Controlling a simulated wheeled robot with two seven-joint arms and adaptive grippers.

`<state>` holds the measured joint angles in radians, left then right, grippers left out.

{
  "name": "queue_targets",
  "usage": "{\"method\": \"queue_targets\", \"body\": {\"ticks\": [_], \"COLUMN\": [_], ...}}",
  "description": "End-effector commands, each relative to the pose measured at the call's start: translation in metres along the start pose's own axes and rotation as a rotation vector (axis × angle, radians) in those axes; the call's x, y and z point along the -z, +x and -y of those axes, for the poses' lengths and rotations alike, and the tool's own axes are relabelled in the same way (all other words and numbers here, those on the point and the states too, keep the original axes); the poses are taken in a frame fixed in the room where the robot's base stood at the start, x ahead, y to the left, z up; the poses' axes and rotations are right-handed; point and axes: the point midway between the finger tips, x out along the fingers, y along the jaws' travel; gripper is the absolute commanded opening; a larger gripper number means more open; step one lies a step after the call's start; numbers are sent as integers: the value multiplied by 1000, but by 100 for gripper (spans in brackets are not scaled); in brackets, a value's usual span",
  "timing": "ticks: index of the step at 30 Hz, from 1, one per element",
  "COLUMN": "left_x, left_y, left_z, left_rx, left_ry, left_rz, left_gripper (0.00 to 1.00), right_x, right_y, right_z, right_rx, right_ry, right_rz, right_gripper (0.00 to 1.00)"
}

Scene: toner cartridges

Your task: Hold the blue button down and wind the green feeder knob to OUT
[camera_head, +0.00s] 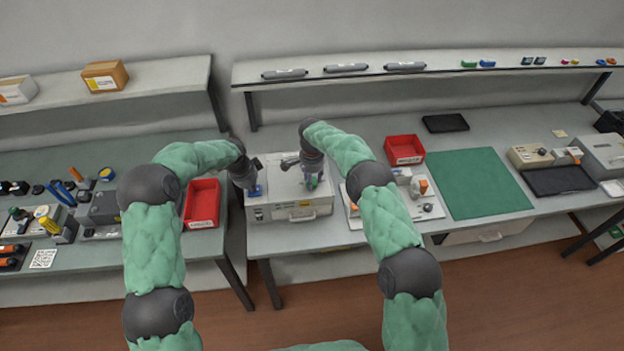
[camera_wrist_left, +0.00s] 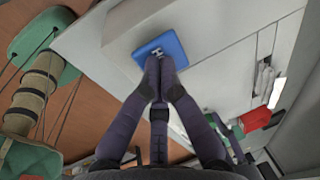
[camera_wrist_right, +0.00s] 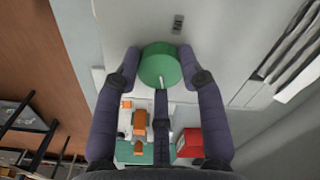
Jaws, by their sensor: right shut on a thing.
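The blue button (camera_wrist_left: 164,44) is a square pad on the pale machine (camera_head: 290,208); it also shows in the head view (camera_head: 256,190). My left gripper (camera_wrist_left: 160,66) has its fingertips together at the button's edge nearest the camera, apparently touching it; how far the button is pressed I cannot tell. The green feeder knob (camera_wrist_right: 158,62) is round with a white pointer mark, on the same machine's top, and shows in the head view (camera_head: 311,184). My right gripper (camera_wrist_right: 158,68) is shut on it, one finger on each side. A small dark mark (camera_wrist_right: 178,24) lies beyond the knob; its lettering is unreadable.
A red bin (camera_head: 202,204) stands left of the machine, another red bin (camera_head: 404,150) to its right. A pale board with small fixtures (camera_head: 428,208) lies beside the machine. A green mat (camera_head: 480,184) is clear. A shelf (camera_head: 345,82) runs behind.

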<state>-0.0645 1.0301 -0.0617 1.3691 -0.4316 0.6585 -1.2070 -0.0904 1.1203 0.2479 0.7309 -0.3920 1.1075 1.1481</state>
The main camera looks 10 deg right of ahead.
Motion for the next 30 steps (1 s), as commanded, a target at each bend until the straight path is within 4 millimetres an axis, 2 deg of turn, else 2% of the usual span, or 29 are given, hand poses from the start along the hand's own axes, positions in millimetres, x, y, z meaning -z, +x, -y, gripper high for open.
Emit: {"method": "queue_targets", "body": {"ticks": [15,16,18,30], "left_x": [1,1,1,0], "left_y": [2,2,2,2], "left_z": [-2,-2,-2,-2], "left_rx": [-3,-3,-3,-5], "left_ry": [1,1,1,1], "left_rz": [0,0,0,0], "left_gripper": [0,0,0,0], "right_x": [-2,-2,-2,0], "right_y": [2,2,2,-3], "right_z": [-1,-1,0,0], "right_rx": [-4,-4,-4,0], "right_ry": [21,21,21,21], "right_rz": [4,4,4,0], "right_gripper": [8,43,63,64]}}
